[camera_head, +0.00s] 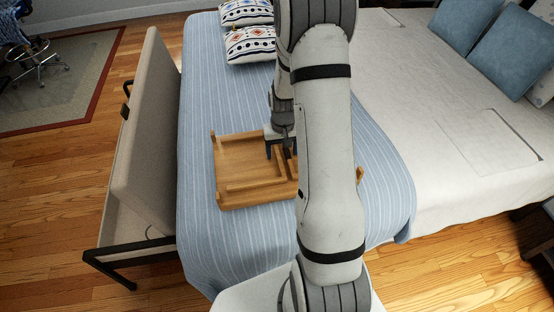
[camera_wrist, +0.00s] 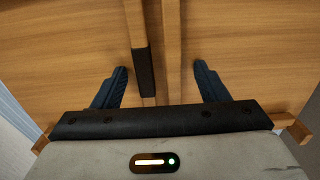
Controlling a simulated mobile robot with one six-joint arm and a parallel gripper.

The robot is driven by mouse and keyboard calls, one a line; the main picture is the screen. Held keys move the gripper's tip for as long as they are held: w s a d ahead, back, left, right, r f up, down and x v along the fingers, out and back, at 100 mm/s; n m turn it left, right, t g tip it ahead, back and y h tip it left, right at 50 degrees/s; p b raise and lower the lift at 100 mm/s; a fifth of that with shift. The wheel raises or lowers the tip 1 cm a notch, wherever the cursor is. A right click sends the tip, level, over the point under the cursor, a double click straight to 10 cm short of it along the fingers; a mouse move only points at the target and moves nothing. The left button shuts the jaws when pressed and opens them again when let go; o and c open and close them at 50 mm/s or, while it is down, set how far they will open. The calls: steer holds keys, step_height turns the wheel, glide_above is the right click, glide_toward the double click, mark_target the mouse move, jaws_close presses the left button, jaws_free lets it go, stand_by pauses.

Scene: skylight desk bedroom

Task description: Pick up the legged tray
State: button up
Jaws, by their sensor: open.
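The legged tray (camera_head: 236,158) is light brown wood and lies on a blue striped blanket on the bed. Raised wooden bars run along its edges and across its near part. My arm hides its right part, though a small wooden end shows to the right of the arm. My gripper (camera_head: 281,152) is open at the tray's far right part. In the wrist view my gripper (camera_wrist: 160,82) has its two dark fingers apart, one on each side of narrow wooden bars of the tray (camera_wrist: 172,45). I cannot tell whether the fingers touch the wood.
The blue striped blanket (camera_head: 205,90) covers the left side of the bed, with patterned pillows (camera_head: 250,43) at the far end. A beige upright panel (camera_head: 150,120) stands left of the bed. Pale bedding (camera_head: 420,110) and blue cushions (camera_head: 510,55) lie to the right.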

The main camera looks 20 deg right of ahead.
steer(key=shift+f, duration=0.1)
jaws_close()
stand_by(0.6)
